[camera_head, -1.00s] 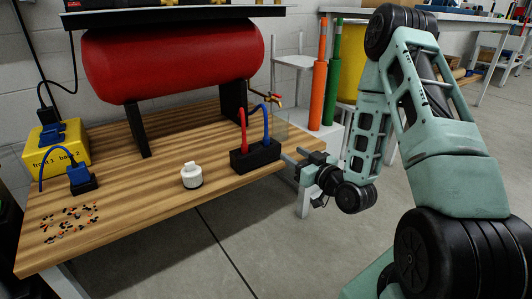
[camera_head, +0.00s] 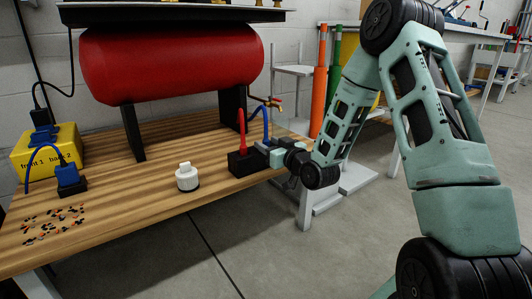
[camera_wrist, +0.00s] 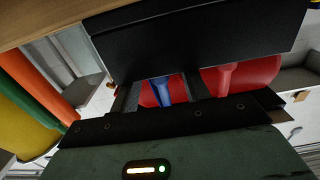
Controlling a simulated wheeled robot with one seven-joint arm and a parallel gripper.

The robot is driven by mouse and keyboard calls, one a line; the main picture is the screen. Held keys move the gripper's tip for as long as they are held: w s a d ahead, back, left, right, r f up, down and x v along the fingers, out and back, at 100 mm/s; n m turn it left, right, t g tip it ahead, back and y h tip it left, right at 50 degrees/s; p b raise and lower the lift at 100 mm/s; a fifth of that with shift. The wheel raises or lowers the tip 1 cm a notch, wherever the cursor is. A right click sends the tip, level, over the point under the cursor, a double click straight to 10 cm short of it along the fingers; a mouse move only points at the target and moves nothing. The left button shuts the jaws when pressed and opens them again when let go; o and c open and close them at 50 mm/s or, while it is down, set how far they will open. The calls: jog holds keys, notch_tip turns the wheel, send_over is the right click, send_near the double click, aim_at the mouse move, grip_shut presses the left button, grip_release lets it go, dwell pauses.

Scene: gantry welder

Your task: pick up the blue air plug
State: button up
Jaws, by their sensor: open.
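The blue air plug (camera_head: 265,122) stands upright beside a red plug (camera_head: 241,128) in a black block (camera_head: 240,163) near the right end of the wooden bench. My gripper (camera_head: 276,154) is at the block's right end, low beside the blue plug, and its fingertips are partly hidden. In the wrist view the blue plug (camera_wrist: 163,92) shows between the open fingers (camera_wrist: 160,95), with the red plug (camera_wrist: 228,78) to its right. The black block (camera_wrist: 200,40) fills the top. I cannot tell whether a finger touches the plug.
A red tank (camera_head: 170,60) stands on the bench (camera_head: 120,205) behind. A white capped jar (camera_head: 187,178) sits left of the block. A blue connector (camera_head: 68,176) on a black base and a yellow box (camera_head: 45,150) are at far left. Orange (camera_head: 320,85) and green tubes stand behind my arm.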

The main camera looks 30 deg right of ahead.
jog(key=shift+w, duration=0.95)
jog(key=shift+c, duration=0.3)
grip_shut()
